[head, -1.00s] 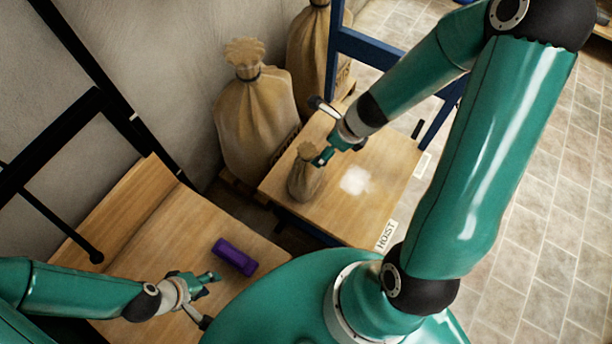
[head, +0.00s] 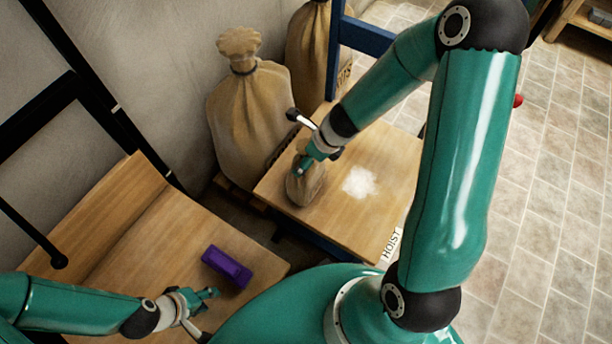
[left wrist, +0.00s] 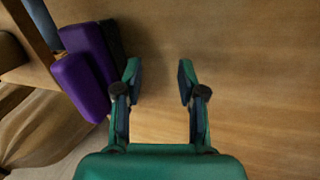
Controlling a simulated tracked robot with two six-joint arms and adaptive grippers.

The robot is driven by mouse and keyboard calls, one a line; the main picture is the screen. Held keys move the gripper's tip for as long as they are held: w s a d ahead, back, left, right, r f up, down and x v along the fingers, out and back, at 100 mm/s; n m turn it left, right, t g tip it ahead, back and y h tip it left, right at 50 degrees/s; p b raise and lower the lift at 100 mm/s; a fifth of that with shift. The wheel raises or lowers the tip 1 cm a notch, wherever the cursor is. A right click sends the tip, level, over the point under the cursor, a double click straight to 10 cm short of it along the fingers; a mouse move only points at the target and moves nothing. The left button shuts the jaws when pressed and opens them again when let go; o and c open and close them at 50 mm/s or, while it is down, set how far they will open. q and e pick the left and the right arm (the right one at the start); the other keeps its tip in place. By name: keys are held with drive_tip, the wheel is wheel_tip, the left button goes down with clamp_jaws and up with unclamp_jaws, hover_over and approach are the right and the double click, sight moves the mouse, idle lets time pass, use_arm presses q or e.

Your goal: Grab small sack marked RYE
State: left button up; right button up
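A small tan sack (head: 305,188) stands on the wooden top marked HOIST (head: 390,205). No RYE marking is readable on it. My right gripper (head: 303,166) is at the sack's neck and covers its top; whether the fingers are closed on it is hidden. My left gripper (head: 208,308) is over the nearer wooden bench (head: 150,245). In the left wrist view the left gripper (left wrist: 158,75) is open, with nothing between its fingers.
A purple object (head: 227,266) lies on the nearer bench, beside my left gripper; it also shows in the left wrist view (left wrist: 82,87). Large sacks (head: 248,115) stand behind the hoist top. A blue post (head: 337,50) rises there. A white powdery patch (head: 359,182) lies right of the small sack.

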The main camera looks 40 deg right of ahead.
use_arm(q)
drive_tip(key=shift+f, duration=0.1)
use_arm(e)
drive_tip(key=shift+f, duration=0.1)
drive_tip(key=shift+c, duration=0.2)
drive_tip(key=shift+w, duration=0.1)
drive_tip(key=c, duration=1.5)
